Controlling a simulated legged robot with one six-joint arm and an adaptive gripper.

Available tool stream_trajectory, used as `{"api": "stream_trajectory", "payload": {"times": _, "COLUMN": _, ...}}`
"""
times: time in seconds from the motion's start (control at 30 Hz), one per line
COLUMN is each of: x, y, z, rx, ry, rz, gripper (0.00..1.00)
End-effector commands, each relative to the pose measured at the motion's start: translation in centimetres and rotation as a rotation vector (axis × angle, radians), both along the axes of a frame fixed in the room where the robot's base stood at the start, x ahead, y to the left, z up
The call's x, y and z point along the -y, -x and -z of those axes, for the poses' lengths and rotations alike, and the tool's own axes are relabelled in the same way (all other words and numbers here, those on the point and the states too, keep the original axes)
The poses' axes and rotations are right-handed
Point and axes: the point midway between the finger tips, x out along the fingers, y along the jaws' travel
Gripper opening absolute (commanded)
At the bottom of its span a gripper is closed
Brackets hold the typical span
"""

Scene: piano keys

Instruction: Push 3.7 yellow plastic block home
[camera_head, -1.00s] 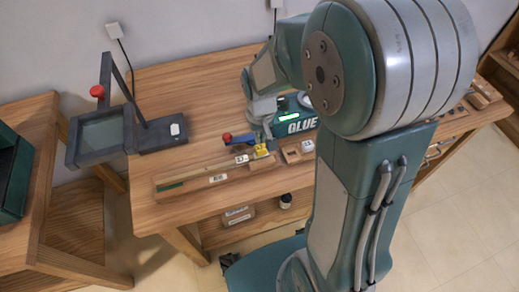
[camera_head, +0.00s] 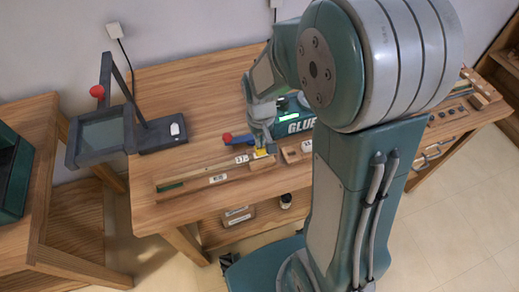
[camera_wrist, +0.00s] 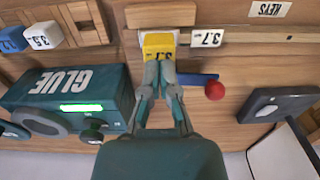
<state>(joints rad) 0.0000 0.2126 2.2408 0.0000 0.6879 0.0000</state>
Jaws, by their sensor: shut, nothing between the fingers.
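The yellow plastic block (camera_head: 262,153) sits on the bench at the wooden rail. In the wrist view the yellow block (camera_wrist: 158,44) shows "3.7" upside down, partly covered by the fingers. A white "3.7" label (camera_wrist: 207,38) is to its right. My gripper (camera_wrist: 160,66) is shut and empty, with its fingertips at the near side of the block, seemingly touching it. In the head view my gripper (camera_head: 265,140) is just behind the block. The block's far end borders a light slot below a wooden piece (camera_wrist: 160,15); how deep it sits is unclear.
A blue lever with a red ball (camera_wrist: 214,90) lies right of my fingers. The green glue machine (camera_wrist: 72,95) stands on the left. White and blue blocks (camera_wrist: 43,35) sit beyond it. A dark framed stand (camera_head: 160,135) is at the bench's left.

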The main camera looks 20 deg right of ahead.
Motion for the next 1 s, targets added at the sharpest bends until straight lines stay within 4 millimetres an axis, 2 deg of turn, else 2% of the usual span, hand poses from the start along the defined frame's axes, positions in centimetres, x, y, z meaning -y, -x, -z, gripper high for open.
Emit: {"api": "stream_trajectory", "payload": {"times": 1.0, "x": 0.0, "y": 0.0, "z": 1.3, "rx": -0.001, "ry": 0.0, "rz": 0.0, "gripper": 0.0}}
